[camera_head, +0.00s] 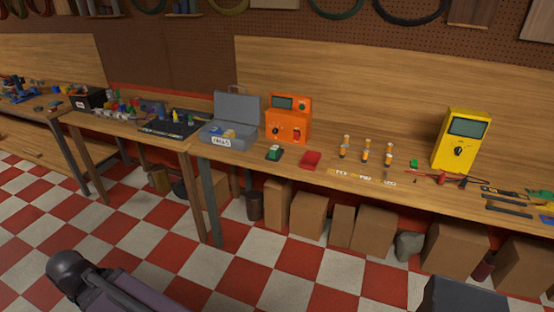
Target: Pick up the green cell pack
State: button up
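A small green, white and dark block (274,153), which looks like the green cell pack, lies on the wooden workbench (228,166). It is in front of the orange meter, between the grey case and a red tray. A smaller green piece (413,163) lies further right, by the yellow meter; it is too small to tell what it is. Dark parts of my own body show at the bottom left and bottom right. My gripper's fingers are not in view, and nothing of mine is near the green block.
An open grey case (237,108) stands left of the block, an orange meter (288,118) behind it and a red tray (311,159) to its right. Three orange cylinders (345,147) stand further right, before a yellow meter (462,140).

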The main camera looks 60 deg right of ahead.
aim_at(275, 151)
jog(key=k, duration=1.5)
jog(key=z, duration=2.3)
jog(key=i, duration=0.75)
jog(key=u, duration=0.25)
